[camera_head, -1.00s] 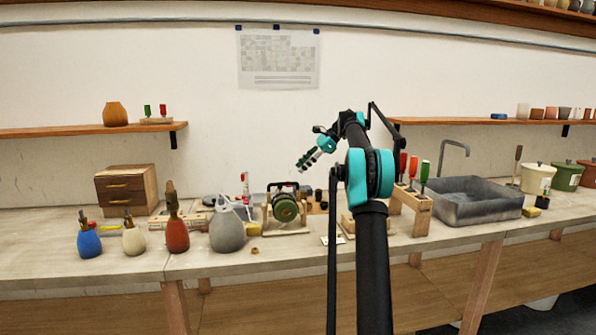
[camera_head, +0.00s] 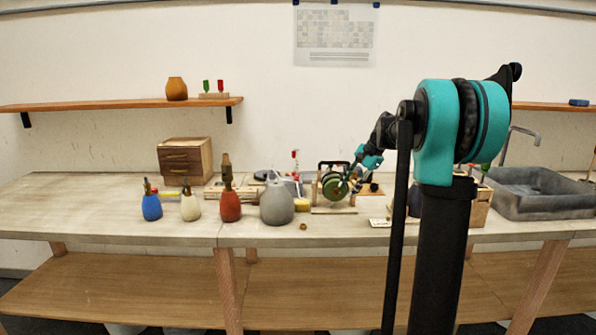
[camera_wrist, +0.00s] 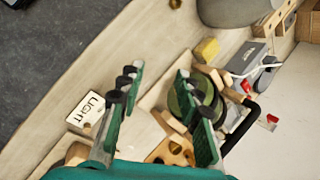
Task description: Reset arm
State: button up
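My gripper (camera_wrist: 158,73) is open, with a clear gap between its two green-padded fingers and nothing held. In the head view my gripper (camera_head: 352,175) hangs at the end of my bent arm, near the green reel (camera_head: 335,187) on its wooden stand. The reel also shows in the wrist view (camera_wrist: 203,92), partly behind the right finger. A white block marked LIGHT (camera_wrist: 88,112) lies left of the fingers in the wrist view. My arm hides part of the bench's right half in the head view.
The workbench (camera_head: 120,229) carries blue, cream, red and grey bottles (camera_head: 277,205) and a small drawer box (camera_head: 186,159). A grey sink (camera_head: 540,193) stands at the right. The bench's far left is clear. A shelf (camera_head: 125,104) hangs above.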

jog(key=s+f+n+h, duration=0.1)
jog(key=s+f+n, duration=0.2)
jog(key=s+f, duration=0.4)
jog(key=s+f+n+t+h, duration=0.1)
jog(key=s+f+n, duration=0.3)
jog(key=s, duration=1.2)
jog(key=s+f+n+t+h, duration=0.1)
jog(key=s+f+n+h, duration=0.2)
jog(key=s+f, duration=0.8)
jog(key=shift+s+d, duration=0.4)
jog(key=shift+s, duration=0.3)
jog(key=shift+o, duration=0.5)
